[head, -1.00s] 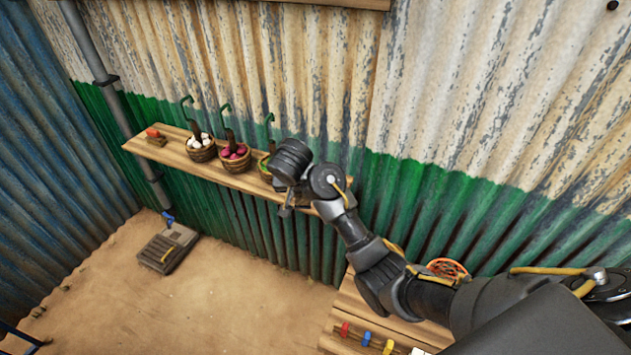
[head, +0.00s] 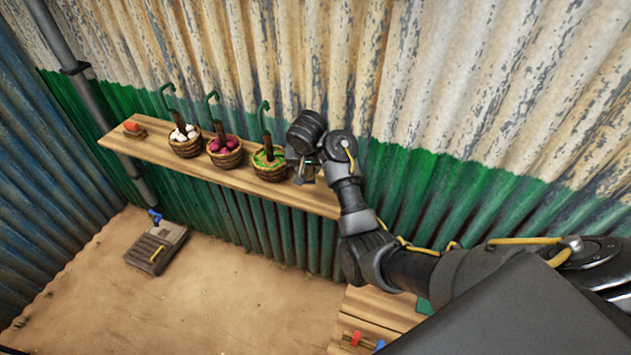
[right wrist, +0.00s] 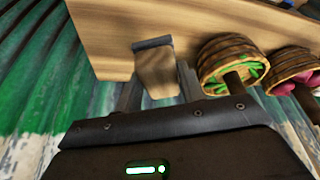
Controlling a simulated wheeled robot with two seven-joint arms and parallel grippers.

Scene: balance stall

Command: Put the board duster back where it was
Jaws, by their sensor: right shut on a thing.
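My right gripper (head: 302,176) is at the right part of the wall shelf (head: 322,203), just right of the basket with green contents (head: 269,164). In the right wrist view, its two fingers (right wrist: 158,88) are shut on the board duster (right wrist: 157,72), a small wooden block with a dark grey strip along one edge. The wooden shelf (right wrist: 105,45) lies behind the duster there; I cannot tell whether they touch. In the head view the gripper and wrist hide the duster. My left gripper is not in view.
Baskets with white (head: 185,142) and pink contents (head: 225,152) stand further left on the shelf, each with a green hook above. A small orange-red thing (head: 132,127) sits at its left end. A wooden table (head: 385,315) is below right. A grey device (head: 157,246) lies on the sand.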

